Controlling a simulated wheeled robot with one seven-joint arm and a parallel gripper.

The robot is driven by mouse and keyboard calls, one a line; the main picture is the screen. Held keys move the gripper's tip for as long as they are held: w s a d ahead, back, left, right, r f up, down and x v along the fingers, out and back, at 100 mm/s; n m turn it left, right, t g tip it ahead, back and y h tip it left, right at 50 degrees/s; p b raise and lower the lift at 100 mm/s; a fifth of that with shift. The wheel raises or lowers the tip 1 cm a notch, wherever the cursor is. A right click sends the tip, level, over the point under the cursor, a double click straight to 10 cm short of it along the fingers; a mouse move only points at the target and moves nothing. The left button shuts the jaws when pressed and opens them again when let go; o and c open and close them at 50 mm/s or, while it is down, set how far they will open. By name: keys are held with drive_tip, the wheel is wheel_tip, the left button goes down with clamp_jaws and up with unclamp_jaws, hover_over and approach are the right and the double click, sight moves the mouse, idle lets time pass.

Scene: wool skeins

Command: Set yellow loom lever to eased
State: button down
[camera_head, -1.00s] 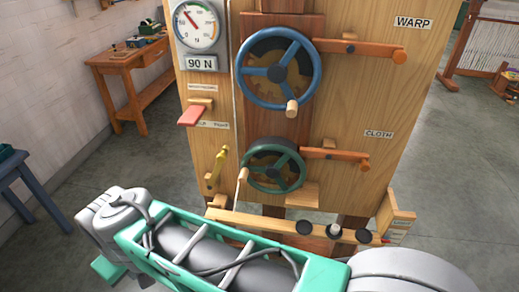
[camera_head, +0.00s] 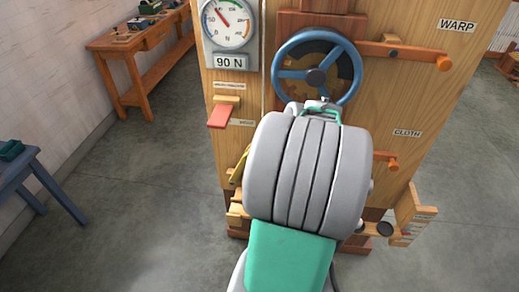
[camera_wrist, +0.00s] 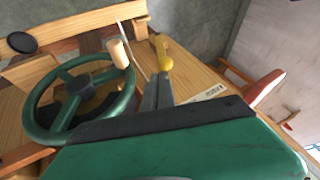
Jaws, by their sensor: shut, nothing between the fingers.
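The yellow lever (camera_wrist: 162,52) shows in the wrist view just beyond my fingertips, on a narrow wooden board. Its end looks very close to my gripper (camera_wrist: 158,82); I cannot tell whether they touch. My gripper's grey fingers are together and hold nothing. In the head view only part of the yellow lever (camera_head: 238,168) shows at the left edge of my arm, which hides my gripper there. The lever's label is not readable.
The green handwheel (camera_wrist: 80,102) with its wooden knob (camera_wrist: 120,53) is close beside my fingers. Open floor lies left of the panel.

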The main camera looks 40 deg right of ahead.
drive_tip(key=d+p+x, duration=0.1)
drive_tip(key=d+x, duration=0.1)
drive_tip(key=x, duration=0.7)
drive_tip(key=shift+f+m, duration=0.3)
